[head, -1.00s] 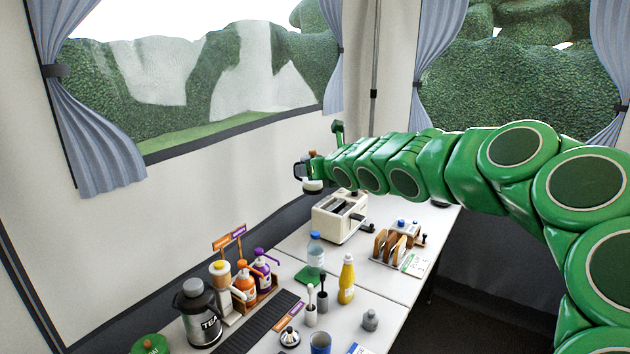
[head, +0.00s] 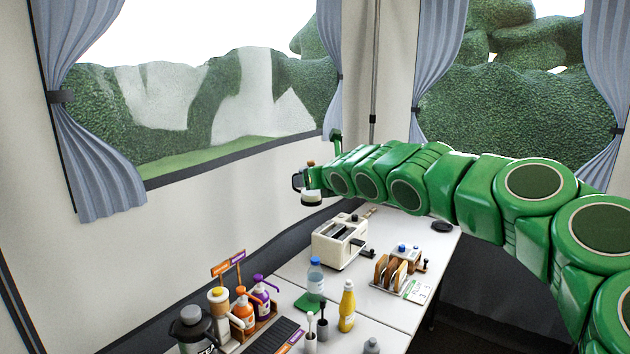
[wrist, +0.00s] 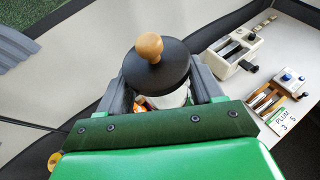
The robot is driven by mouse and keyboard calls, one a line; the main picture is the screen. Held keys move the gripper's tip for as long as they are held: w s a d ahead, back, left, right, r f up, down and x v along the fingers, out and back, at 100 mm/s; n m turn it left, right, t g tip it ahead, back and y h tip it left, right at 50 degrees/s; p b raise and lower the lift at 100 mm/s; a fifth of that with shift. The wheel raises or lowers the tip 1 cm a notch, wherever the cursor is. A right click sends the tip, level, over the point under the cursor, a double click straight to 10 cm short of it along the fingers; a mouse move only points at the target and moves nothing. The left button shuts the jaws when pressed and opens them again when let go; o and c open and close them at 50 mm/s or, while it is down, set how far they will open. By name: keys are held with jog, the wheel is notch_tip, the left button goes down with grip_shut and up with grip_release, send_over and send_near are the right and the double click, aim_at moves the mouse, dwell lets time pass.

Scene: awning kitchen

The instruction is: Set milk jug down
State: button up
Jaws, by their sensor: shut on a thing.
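The milk jug (head: 312,197) is a small clear jug with white milk in the bottom, a dark lid and a wooden knob. In the head view it is held upright in the air, above and behind the toaster. In the wrist view its dark lid (wrist: 155,68) and knob lie between the fingers. My gripper (wrist: 160,92) is shut on the jug. In the head view the green arm reaches in from the right, and the fingers are hard to make out.
Below stand a cream toaster (head: 338,241), a toast rack (head: 391,272) with a card, a blue-capped bottle (head: 315,276) and a yellow bottle (head: 347,306). Pump bottles (head: 262,296) stand at the front left.

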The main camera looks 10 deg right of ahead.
aim_at(299, 192)
jog(key=shift+w+a+f+m+t+h, duration=0.15)
jog(key=shift+w+a+f+m+h, duration=0.15)
jog(key=shift+a+f, duration=0.4)
jog(key=shift+w+a+f+m+t+h, duration=0.2)
jog(key=shift+a+f+m, duration=0.1)
jog(key=shift+a+f, duration=0.35)
jog(key=shift+w+a+f+m+h, duration=0.25)
jog(key=shift+a+f+m+h, duration=0.15)
jog(key=shift+f+h, duration=0.1)
jog(key=m+h, duration=0.1)
jog(key=w+a+m+h, duration=0.1)
jog(key=h, duration=0.1)
jog(key=shift+m, duration=0.3)
jog(key=shift+w+r+m+h, duration=0.3)
jog(key=shift+r+m+h, duration=0.25)
jog(key=shift+h, duration=0.25)
jog(key=shift+a+r+m+g+h, duration=0.3)
jog(key=shift+r+m+g+h, duration=0.05)
jog(key=shift+r+m+h, duration=0.4)
jog(key=shift+a+r+m+g+h, duration=0.3)
jog(key=shift+r+m+h, duration=0.3)
jog(key=shift+r+h, duration=0.2)
